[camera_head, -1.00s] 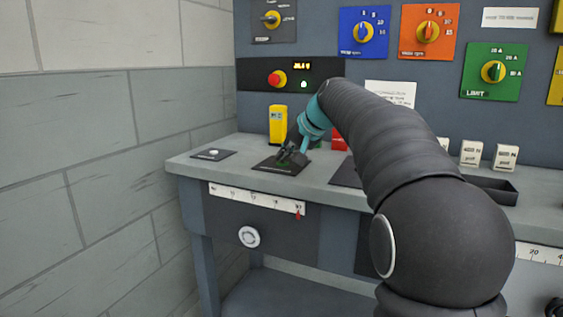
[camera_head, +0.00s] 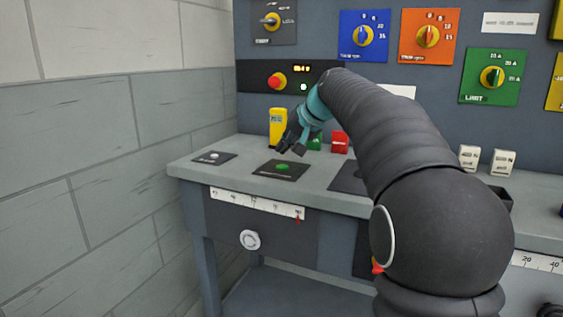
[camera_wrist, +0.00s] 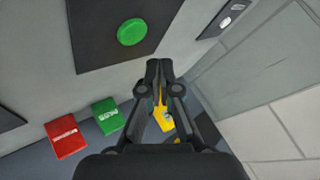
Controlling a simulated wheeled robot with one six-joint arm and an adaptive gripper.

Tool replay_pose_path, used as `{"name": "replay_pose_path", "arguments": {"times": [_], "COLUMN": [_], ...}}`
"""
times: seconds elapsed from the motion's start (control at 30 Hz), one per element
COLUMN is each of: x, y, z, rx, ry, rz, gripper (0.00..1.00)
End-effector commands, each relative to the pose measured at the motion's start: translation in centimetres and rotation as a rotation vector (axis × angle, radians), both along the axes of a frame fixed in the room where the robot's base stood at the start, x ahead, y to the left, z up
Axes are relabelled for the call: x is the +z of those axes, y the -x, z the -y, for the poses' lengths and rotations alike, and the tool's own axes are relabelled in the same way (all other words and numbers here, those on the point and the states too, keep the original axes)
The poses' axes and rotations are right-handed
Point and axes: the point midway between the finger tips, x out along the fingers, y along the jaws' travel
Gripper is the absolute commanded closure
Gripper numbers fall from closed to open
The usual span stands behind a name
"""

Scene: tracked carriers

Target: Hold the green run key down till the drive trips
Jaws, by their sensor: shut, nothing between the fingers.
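The green run key (camera_head: 283,167) is a round button on a dark plate (camera_head: 262,172) on the bench top. It also shows in the wrist view (camera_wrist: 131,32), uncovered. My gripper (camera_head: 290,150) is above and behind the key in the head view, apart from it. In the wrist view, the fingertips (camera_wrist: 158,64) are together with nothing between them. The small display (camera_head: 301,69) on the back panel is lit, but its text is too small to read. A small pale green lamp (camera_head: 304,87) glows below it.
A red knob (camera_head: 276,81) sits left of the display. A yellow meter (camera_head: 278,128) stands behind my gripper, with a green block (camera_wrist: 107,116) and a red block (camera_wrist: 65,136) nearby.

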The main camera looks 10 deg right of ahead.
Motion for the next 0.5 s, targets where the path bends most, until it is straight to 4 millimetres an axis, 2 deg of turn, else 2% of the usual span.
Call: {"name": "replay_pose_path", "arguments": {"times": [0.03, 0.3, 0.5], "x": [0.9, 2.8, 2.9], "y": [0.0, 0.0, 0.0], "z": [0.0, 0.0, 0.0], "rx": [0.000, 0.001, 0.000], "ry": [0.000, 0.001, 0.001], "rz": [0.000, 0.000, -0.001], "gripper": [1.00, 1.00, 1.00]}}
